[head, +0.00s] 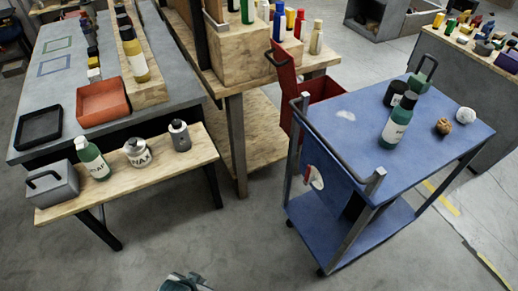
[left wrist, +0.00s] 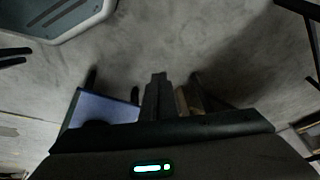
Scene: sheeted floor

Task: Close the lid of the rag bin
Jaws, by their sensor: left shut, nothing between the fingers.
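The rag bin appears to be the red bin (head: 325,88) behind the blue cart in the head view. Its red lid (head: 284,80) stands raised, with a dark handle at its top. The cart's frame hides the bin's lower part. My left gripper (head: 185,283) just shows at the bottom edge of the head view, far in front of the bin and apart from it. In the left wrist view its fingers (left wrist: 156,92) are together and empty above bare floor. My right gripper is not seen in the head view.
A blue cart (head: 350,113) with bottles stands in front of the bin. A wooden bench (head: 130,175) with bottles and a grey box is at left, a wooden workbench (head: 240,85) beside the bin. The floor (head: 250,240) in front is clear. Dark shapes at the wrist view's left edge are unclear.

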